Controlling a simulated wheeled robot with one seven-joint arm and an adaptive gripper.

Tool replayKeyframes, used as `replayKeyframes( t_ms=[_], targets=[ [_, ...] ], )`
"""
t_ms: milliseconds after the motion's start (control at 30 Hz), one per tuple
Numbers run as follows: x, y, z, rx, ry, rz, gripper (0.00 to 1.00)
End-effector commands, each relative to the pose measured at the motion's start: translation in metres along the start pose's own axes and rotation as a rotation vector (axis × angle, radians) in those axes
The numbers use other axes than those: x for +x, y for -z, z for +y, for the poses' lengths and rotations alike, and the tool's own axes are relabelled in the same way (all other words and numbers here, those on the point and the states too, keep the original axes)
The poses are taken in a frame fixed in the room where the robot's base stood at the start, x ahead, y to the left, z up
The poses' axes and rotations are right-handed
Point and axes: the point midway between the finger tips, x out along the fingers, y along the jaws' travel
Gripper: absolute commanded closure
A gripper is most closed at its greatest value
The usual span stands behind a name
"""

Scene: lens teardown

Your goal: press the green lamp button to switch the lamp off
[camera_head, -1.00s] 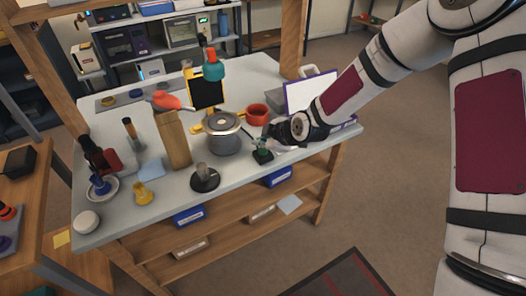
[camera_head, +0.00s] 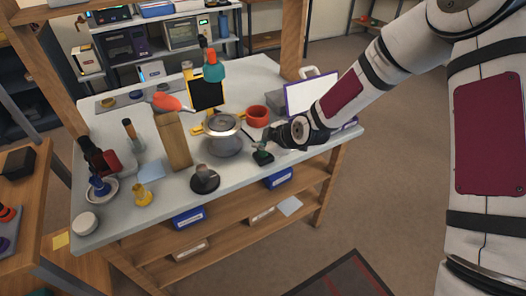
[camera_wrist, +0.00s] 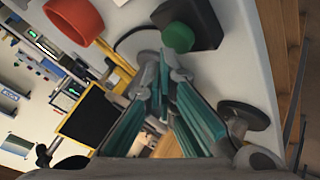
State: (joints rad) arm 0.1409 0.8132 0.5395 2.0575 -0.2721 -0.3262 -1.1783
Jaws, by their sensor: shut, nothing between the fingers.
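The green lamp button (camera_wrist: 178,37) sits on a small black box (camera_wrist: 205,22) in the wrist view. In the head view the green button (camera_head: 262,155) is small, on the table near its front right edge. My gripper (camera_wrist: 163,72) is shut and empty, with its teal fingertips close to the button's near side. I cannot tell whether they touch it. In the head view my gripper (camera_head: 268,141) is above and beside the button box. The teal-headed lamp (camera_head: 214,71) stands behind the pot; whether it is lit cannot be told.
A grey pot (camera_head: 224,141) stands just left of my gripper, with a red cup (camera_head: 257,115) behind it. A round black stand (camera_head: 205,180) is at the front edge. A wooden block (camera_head: 173,142) and a white-faced panel (camera_head: 312,94) are also on the table.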

Motion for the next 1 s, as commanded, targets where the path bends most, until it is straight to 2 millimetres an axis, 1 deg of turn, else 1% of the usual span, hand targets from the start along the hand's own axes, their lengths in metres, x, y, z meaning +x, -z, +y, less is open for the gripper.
replayKeyframes(
  t_ms=[500,800,1000],
  targets=[
    [0.0003,-0.0002,-0.0002,0.000,0.000,0.000,1.00],
    [0.0065,-0.0046,-0.0044,0.000,0.000,0.000,1.00],
    [0.0061,-0.0047,-0.0044,0.000,0.000,0.000,1.00]
  ],
)
